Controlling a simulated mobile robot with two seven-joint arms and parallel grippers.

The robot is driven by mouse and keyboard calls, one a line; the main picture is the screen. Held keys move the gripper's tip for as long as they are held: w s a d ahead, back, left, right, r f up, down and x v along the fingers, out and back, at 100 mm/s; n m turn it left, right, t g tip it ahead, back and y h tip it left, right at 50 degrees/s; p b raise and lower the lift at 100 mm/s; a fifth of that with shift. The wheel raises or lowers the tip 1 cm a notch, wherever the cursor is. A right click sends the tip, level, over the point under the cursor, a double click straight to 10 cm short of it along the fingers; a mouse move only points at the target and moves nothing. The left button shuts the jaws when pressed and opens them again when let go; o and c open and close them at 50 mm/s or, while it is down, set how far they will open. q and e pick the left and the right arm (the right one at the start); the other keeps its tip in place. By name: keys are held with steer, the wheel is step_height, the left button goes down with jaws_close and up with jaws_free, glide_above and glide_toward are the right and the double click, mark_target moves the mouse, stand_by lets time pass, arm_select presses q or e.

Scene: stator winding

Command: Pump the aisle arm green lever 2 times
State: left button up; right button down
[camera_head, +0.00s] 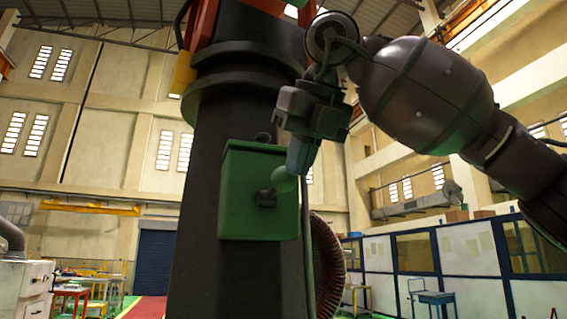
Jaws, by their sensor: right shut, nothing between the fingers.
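A green box (245,205) is fixed to the front of a thick dark column. The green lever (284,180) ends in a round pale green knob at the box's right side, on a dark pivot (265,198). My right arm comes in from the upper right. My right gripper (300,157) is shut and empty, pointing down just above and right of the knob. The fingertips look very close to the knob; I cannot tell whether they touch. My left gripper is not in view.
The dark column (205,190) fills the middle left and rises out of the picture. A ribbed reddish-brown round part (325,265) stands behind it at the lower right. White-and-blue partition panels (470,260), a table (437,297) and a white cabinet (25,285) are farther back.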

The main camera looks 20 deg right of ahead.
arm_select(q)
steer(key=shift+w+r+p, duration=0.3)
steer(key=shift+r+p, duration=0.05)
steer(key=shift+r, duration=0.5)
arm_select(e)
steer(key=v, duration=1.1)
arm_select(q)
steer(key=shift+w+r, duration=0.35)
arm_select(e)
steer(key=shift+w, duration=0.1)
